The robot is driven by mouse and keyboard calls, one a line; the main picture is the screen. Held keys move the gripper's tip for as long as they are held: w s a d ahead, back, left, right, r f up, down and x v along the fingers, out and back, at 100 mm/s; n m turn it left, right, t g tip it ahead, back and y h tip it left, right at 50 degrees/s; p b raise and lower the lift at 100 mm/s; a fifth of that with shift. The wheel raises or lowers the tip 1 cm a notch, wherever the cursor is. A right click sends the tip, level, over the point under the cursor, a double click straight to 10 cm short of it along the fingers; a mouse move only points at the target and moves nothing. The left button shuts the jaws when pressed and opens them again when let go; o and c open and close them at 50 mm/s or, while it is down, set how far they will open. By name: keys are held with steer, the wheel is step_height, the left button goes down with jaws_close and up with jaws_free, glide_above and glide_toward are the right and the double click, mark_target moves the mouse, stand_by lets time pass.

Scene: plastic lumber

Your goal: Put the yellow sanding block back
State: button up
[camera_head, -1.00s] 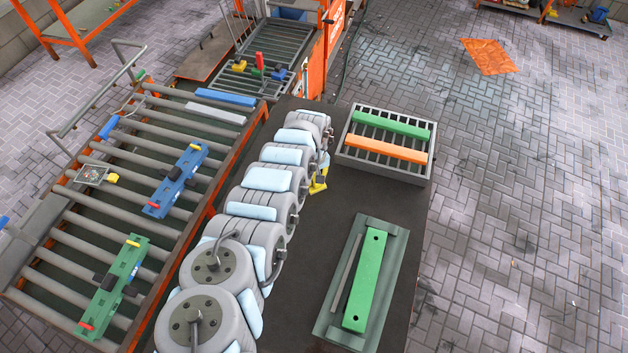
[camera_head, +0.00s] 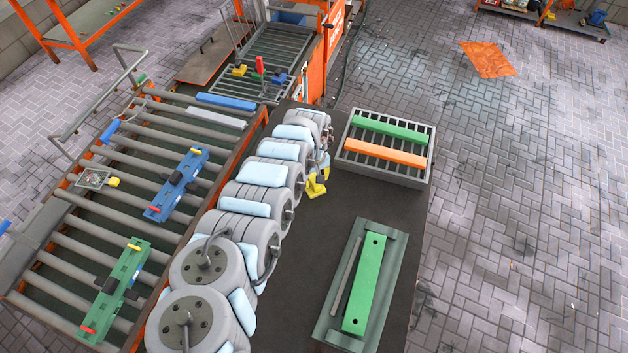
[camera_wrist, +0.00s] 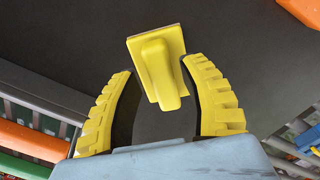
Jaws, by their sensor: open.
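The yellow sanding block (camera_wrist: 155,66), a flat plate with a raised grip, shows over the dark tabletop in the wrist view. My gripper (camera_wrist: 158,72) has two yellow ribbed fingers, spread apart on either side of the block's grip, with gaps visible. The plate extends past the fingertips. In the head view my gripper (camera_head: 321,176) is low over the table, left of the slatted tray. The block and yellow fingers run together there, partly behind my arm. Whether the block touches the table is unclear.
The slatted tray (camera_head: 384,176) holds a green bar (camera_head: 391,129) and an orange bar (camera_head: 386,149). A green board (camera_head: 364,285) lies in a fixture in front. A roller conveyor (camera_head: 69,240) is left. A far rack (camera_head: 287,45) holds yellow, red and blue pieces.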

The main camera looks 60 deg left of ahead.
steer(key=shift+r+p, duration=0.35)
steer(key=shift+r, duration=4.65)
